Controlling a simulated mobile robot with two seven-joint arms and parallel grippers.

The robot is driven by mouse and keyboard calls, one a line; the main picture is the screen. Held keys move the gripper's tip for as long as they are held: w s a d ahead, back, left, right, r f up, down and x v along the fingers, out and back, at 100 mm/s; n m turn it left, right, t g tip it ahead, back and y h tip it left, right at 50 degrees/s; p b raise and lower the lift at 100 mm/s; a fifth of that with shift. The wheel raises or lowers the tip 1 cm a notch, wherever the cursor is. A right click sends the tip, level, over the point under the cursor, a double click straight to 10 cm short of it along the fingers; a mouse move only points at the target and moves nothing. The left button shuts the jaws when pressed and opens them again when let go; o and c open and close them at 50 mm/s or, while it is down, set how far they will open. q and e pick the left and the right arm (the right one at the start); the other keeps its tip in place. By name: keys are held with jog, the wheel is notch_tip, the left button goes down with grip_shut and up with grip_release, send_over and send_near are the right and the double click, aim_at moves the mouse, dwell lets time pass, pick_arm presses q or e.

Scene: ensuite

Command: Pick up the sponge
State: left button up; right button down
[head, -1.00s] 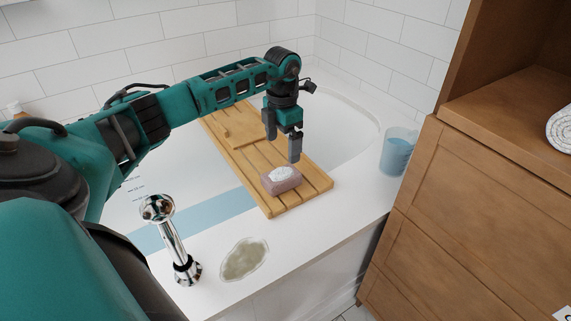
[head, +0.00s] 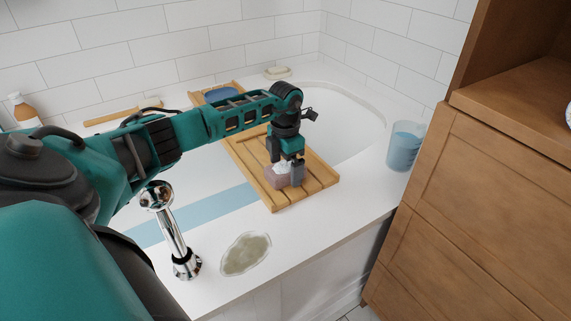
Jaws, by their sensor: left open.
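The sponge (head: 276,178) is a mauve-pink block with white foam on top. It sits on the wooden bath tray (head: 318,186) near its front end. My left gripper (head: 287,177) is open and pointing down, with its fingers lowered around the sponge. One finger shows in front of the sponge's right side. The other finger is mostly hidden, so contact cannot be told. My right gripper is not in view.
A chrome faucet (head: 168,230) and a murky puddle (head: 246,254) are on the tub's front rim. A blue cup (head: 404,147) stands at the right corner beside a wooden cabinet (head: 480,200). A soap dish (head: 278,72) and an amber bottle (head: 25,110) are behind.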

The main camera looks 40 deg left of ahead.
aim_at(285, 167)
pick_arm(q)
jog(key=c, duration=1)
jog(key=shift+c, duration=0.6)
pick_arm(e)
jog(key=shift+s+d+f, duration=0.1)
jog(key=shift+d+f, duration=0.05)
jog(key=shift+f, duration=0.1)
pick_arm(q)
jog(key=shift+r, duration=0.15)
